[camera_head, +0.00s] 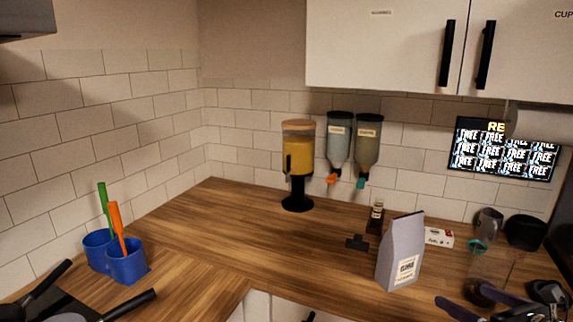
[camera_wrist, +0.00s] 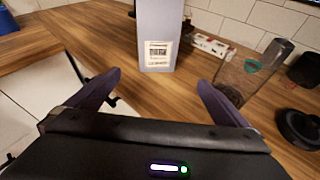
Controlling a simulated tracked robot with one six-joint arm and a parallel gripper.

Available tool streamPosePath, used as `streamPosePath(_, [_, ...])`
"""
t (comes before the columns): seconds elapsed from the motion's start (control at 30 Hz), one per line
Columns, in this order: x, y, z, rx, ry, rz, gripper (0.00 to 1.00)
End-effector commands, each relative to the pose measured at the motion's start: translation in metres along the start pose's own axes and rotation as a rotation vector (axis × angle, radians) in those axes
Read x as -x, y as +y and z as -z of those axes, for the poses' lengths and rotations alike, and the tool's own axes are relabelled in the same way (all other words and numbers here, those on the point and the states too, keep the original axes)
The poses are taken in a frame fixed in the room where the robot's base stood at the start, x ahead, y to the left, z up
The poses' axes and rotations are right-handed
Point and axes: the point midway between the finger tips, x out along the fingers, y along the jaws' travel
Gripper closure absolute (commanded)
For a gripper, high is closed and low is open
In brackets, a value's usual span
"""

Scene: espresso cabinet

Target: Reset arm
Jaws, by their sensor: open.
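My gripper (camera_head: 459,293) shows at the lower right of the head view, with its dark purple fingers spread. In the wrist view its fingers (camera_wrist: 158,92) stand wide apart with nothing between them. A pale lilac bag (camera_head: 401,245) with a white label stands upright on the wooden counter, in front of the fingers and apart from them. It also shows at the top middle of the wrist view (camera_wrist: 159,22). Most of my arm is outside the head view.
A clear glass (camera_head: 485,266) stands close to my gripper, right of the bag. Behind are a small white box (camera_head: 439,237), a dark bottle (camera_head: 375,217) and a yellow-filled dispenser (camera_head: 298,160). Blue cups (camera_head: 126,262) stand left. The middle of the counter (camera_head: 215,235) is clear.

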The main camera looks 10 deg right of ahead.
Motion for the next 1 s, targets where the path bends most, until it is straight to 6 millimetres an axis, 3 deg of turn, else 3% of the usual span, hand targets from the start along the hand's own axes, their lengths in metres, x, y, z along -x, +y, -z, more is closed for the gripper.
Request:
streamPosePath(0.27, [-0.022, -0.001, -0.033, -0.162, -0.019, 0.119, 0.0])
streamPosePath(0.57, [-0.043, 0.011, -0.086, -0.553, -0.124, 0.317, 0.0])
streamPosePath(0.8, [-0.045, 0.038, -0.112, -0.948, -0.241, 0.428, 0.0])
streamPosePath(1.0, [-0.039, 0.073, -0.115, -1.312, -0.325, 0.489, 0.0])
